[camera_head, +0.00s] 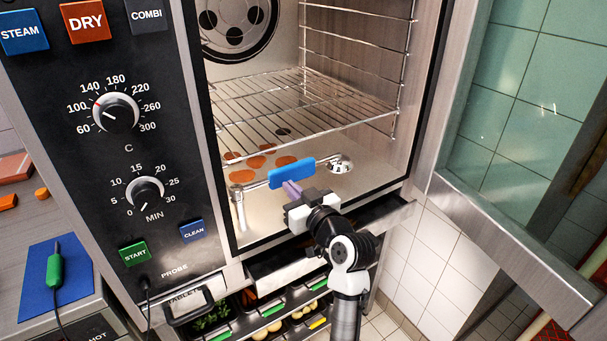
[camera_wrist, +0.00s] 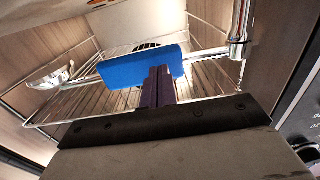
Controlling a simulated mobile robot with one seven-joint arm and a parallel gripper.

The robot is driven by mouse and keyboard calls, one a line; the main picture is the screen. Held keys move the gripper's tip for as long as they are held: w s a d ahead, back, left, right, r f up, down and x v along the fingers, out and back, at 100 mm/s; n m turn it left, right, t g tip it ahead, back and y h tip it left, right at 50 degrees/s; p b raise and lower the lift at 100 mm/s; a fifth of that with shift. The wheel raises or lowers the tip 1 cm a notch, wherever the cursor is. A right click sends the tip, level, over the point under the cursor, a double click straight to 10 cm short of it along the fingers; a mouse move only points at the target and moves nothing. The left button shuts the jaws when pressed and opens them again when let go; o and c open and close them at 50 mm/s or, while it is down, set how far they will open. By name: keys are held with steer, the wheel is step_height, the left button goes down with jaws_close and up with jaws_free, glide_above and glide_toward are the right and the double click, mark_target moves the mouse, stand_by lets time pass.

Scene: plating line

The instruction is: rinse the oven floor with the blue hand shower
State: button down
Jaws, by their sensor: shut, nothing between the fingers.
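The blue hand shower (camera_head: 292,172) lies across the front of the oven opening, with a metal tube on each side of its blue grip. Its shower head (camera_head: 340,164) is at the right, and a metal post (camera_head: 239,208) stands at its left end. The oven floor (camera_head: 372,176) has several orange-brown stains (camera_head: 242,176) and a dark spot farther back. My gripper (camera_head: 291,187) is shut and empty, its purple fingers pointing at the grip. In the wrist view the closed fingers (camera_wrist: 158,85) overlap the blue grip (camera_wrist: 120,70); I cannot tell whether they touch it.
A wire rack (camera_head: 300,95) spans the oven above the floor. The open glass door (camera_head: 545,110) stands at the right. The control panel (camera_head: 120,150) is at the left. Below are an open drawer (camera_head: 385,216) and food pans. A green-handled probe (camera_head: 55,270) lies on a blue mat.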

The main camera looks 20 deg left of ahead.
steer(key=b+x, duration=0.1)
steer(key=x, duration=1.1)
steer(key=shift+w+a, duration=0.2)
stand_by(0.9)
stand_by(1.9)
steer(key=b+v, duration=0.3)
steer(key=v, duration=2.1)
stand_by(0.9)
steer(key=shift+s, duration=0.1)
